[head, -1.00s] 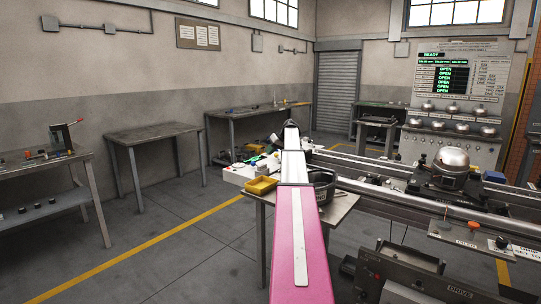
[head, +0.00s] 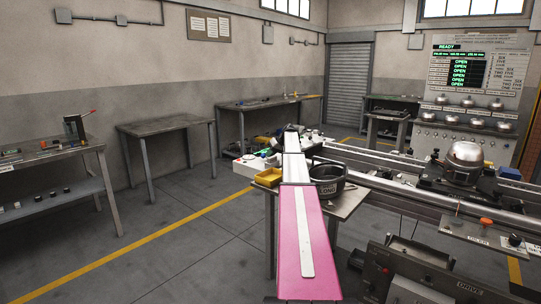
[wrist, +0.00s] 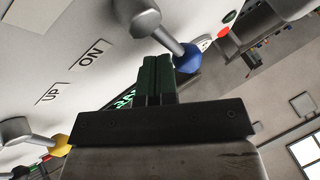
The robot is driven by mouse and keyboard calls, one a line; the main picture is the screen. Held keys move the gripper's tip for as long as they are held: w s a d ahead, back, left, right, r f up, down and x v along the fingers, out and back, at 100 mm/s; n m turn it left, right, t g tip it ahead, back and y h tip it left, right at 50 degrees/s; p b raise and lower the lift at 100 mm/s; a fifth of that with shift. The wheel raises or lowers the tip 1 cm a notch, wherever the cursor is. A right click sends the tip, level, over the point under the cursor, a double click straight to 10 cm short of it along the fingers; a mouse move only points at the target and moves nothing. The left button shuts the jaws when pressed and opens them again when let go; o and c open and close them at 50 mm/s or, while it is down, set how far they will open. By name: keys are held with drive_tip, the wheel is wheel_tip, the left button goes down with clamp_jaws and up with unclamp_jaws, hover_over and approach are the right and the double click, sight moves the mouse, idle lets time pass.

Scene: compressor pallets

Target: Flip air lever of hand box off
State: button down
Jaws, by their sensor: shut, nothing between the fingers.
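The hand box (wrist: 40,75) fills the left of the wrist view as a white panel, seen tilted. A grey metal lever with a blue ball knob (wrist: 187,58) sticks out from it at the top. A second lever with a yellow knob (wrist: 62,145) is at lower left. Labels read ON and UP; I cannot read which lever is the air one. My gripper (wrist: 156,62) is shut and empty, its dark fingers just left of the blue knob; whether they touch it is unclear. In the head view the hand box (head: 243,167) is partly behind my arm, which hides the gripper.
A yellow tray (head: 268,178) and a dark round tub (head: 328,182) stand near my arm on a small table. Machine rails and a domed metal part (head: 466,154) are at right. Green and red buttons (wrist: 226,31) sit beyond the blue knob. The floor at left is clear.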

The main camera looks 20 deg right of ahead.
drive_tip(key=shift+a+n+g, duration=0.25)
drive_tip(key=shift+n+g, duration=0.15)
drive_tip(key=shift+n, duration=0.1)
drive_tip(key=shift+s+a, duration=0.2)
drive_tip(key=shift+a, duration=0.3)
drive_tip(key=shift+s+a, duration=0.2)
drive_tip(key=shift+a, duration=0.3)
drive_tip(key=shift+d, duration=0.1)
drive_tip(key=shift+w+r, duration=0.1)
